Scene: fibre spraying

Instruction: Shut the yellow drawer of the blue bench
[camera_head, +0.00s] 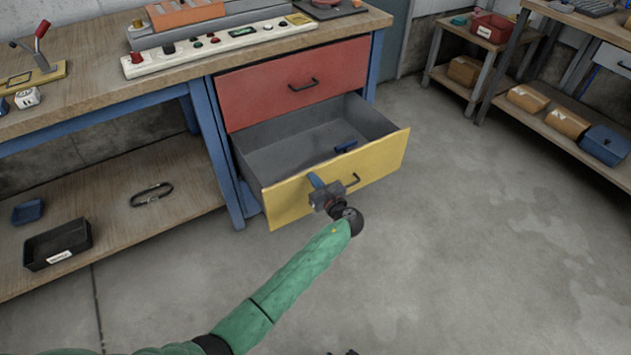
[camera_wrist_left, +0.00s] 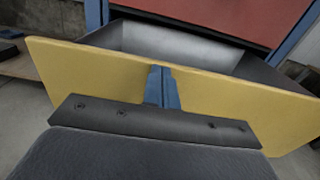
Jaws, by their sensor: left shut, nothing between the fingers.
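The yellow drawer (camera_head: 385,157) of the blue bench (camera_head: 205,130) stands pulled out below the red drawer (camera_head: 292,84). A dark handle (camera_head: 352,181) is on the yellow front. My left gripper (camera_head: 315,181) is at the yellow front, left of the handle, with its blue fingers shut and empty. In the left wrist view the shut fingers (camera_wrist_left: 162,86) overlap the middle of the yellow front (camera_wrist_left: 90,80); I cannot tell whether they touch it.
The bench top carries a white control strip (camera_head: 215,42) and a red-handled lever (camera_head: 40,45). A black bin (camera_head: 57,245) sits on the lower shelf. Shelves with boxes (camera_head: 567,123) stand at the right. The floor before the drawer is clear.

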